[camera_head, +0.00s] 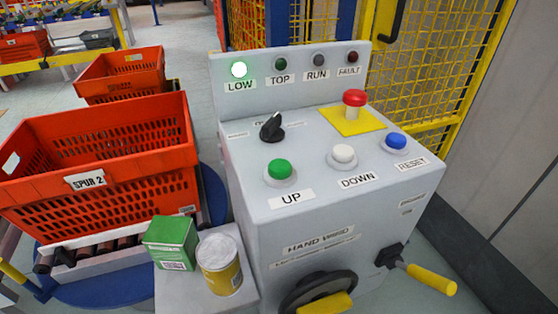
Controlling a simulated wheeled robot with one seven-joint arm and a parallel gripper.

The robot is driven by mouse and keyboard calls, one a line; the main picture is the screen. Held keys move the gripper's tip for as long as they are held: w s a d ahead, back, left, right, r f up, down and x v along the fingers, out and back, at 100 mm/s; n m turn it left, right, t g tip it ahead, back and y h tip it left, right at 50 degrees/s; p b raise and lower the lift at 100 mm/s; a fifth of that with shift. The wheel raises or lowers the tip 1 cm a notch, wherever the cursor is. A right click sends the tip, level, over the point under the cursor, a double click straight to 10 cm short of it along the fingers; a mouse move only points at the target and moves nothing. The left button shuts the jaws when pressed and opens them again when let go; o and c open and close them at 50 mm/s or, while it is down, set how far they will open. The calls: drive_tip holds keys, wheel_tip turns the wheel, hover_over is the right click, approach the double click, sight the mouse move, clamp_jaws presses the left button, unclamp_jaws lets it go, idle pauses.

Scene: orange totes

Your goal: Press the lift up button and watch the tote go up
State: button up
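A grey control console (300,220) stands in the middle of the head view. The green UP button (280,169) is at its front left, with the white DOWN button (343,154) to its right. Above them, the LOW lamp (239,69) is lit bright green; the TOP lamp (280,65) is dark. An orange tote (130,186) labelled SPUR 2 sits on rollers at the left, with a second orange tote (122,62) behind it. Which tote belongs to the lift is not clear. My gripper is not in view.
The console also has a black rotary knob (272,127), a red mushroom button (354,98) and a blue RESET button (396,140). A green box (171,244) and a yellow can (220,268) stand beside it. A yellow mesh fence (440,60) stands behind.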

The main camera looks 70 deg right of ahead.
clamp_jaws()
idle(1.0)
